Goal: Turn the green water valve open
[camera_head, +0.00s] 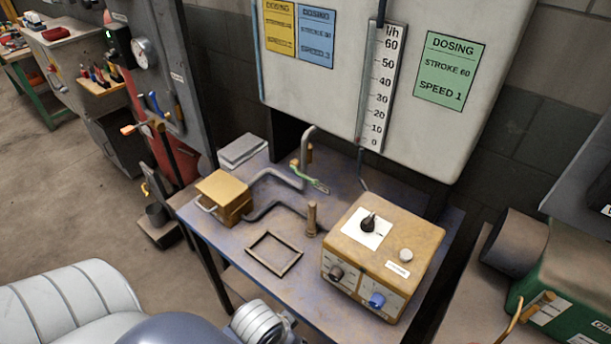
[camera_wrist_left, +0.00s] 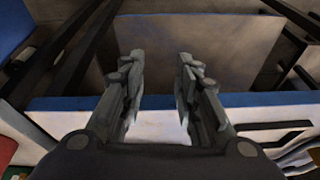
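The green water valve handle (camera_head: 309,177) sits on the grey pipe at the back middle of the blue-grey table (camera_head: 225,240) in the head view. It slants down to the right, beside the upright pipe end. My left gripper (camera_wrist_left: 159,85) shows in the left wrist view with its two fingers apart and nothing between them. The valve is not visible in that wrist view. In the head view, white and grey parts of my body are at the bottom left, and neither gripper's fingertips can be made out.
A tan control box (camera_head: 384,255) with knobs stands at the table's right. A small yellow box (camera_head: 224,196) is at the left, with a flat frame (camera_head: 273,254) in front. A white panel (camera_head: 340,75) with a scale hangs over the back edge. The table's front left is clear.

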